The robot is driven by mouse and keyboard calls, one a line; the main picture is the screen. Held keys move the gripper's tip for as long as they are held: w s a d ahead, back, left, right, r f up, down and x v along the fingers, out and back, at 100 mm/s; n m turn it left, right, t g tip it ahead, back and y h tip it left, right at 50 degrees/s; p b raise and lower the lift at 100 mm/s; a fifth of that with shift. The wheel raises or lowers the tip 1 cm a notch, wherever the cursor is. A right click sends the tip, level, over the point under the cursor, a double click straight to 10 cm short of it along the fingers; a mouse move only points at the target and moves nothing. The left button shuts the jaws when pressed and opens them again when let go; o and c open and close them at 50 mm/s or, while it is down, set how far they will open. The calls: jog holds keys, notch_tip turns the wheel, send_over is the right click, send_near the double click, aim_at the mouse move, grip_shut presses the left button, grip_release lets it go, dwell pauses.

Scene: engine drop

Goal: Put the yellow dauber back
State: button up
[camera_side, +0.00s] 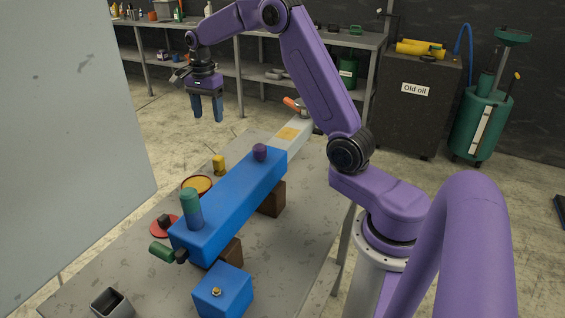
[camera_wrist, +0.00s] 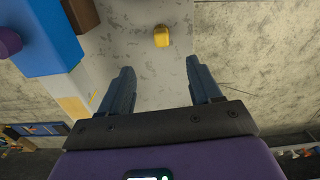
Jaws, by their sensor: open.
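The yellow dauber (camera_side: 219,165) is a small yellow piece standing on the grey workbench, behind a round dish (camera_side: 197,184) with a yellow inside. In the wrist view the dauber (camera_wrist: 161,37) lies ahead of the fingertips, about midway between them. My gripper (camera_side: 207,118) hangs in the air above the far part of the bench, fingers down, open and empty. Its two spread fingers also show in the wrist view (camera_wrist: 158,72), with bare bench between them. The gripper is apart from the dauber.
A long blue block (camera_side: 232,205) on brown supports (camera_side: 272,199) bears a teal cylinder (camera_side: 191,208) and a purple knob (camera_side: 260,152). A red disc (camera_side: 159,228), a smaller blue block (camera_side: 222,293) and an open grey square box (camera_side: 112,303) are nearer. A pale panel (camera_side: 70,130) stands at left.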

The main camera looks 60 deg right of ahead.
jog(key=s+a+r+n, duration=0.2)
jog(key=s+a+n, duration=1.25)
jog(key=a, duration=0.35)
jog(key=s+f+n, duration=0.3)
jog(key=s+n, duration=1.2)
jog(key=s, duration=0.9)
